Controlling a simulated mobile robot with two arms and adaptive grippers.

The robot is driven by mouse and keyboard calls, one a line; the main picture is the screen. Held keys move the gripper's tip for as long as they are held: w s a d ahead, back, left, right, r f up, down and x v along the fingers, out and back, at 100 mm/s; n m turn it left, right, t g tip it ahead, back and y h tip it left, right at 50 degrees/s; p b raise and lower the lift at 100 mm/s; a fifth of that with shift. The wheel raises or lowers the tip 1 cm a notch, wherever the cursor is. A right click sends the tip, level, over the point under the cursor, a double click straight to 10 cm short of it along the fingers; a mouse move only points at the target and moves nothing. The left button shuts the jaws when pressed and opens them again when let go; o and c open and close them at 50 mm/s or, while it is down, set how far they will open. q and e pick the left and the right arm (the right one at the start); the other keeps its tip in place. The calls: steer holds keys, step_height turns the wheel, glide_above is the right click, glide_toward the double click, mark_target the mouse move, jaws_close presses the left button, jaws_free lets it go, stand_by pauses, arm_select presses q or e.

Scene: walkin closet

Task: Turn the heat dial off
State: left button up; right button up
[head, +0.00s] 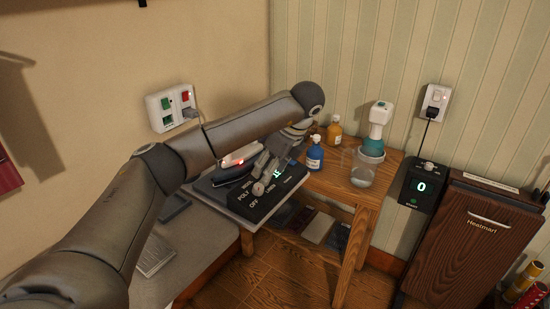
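A black control panel (287,188) lies on the wooden table, with the labels OFF, POLY and LINEN and other partly covered print around its middle. A small grey round knob (258,188) shows on it near the OFF and POLY labels; its pointer direction is too small to tell. My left arm reaches in from the left, and my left gripper (265,170) points down over the panel, its fingertips at or very close to the knob. I cannot tell whether they touch it or how far apart they are. A green lit readout is partly hidden behind the gripper. My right gripper is out of view.
A blue bottle (315,157), an amber bottle (334,134), a glass of water (363,168) and a white-and-teal device (377,130) stand right of the panel. A wooden Heatmart cabinet (465,240) and a display reading 0 (421,187) are farther right.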

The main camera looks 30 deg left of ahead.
arm_select(q)
steer(key=shift+v, duration=2.15)
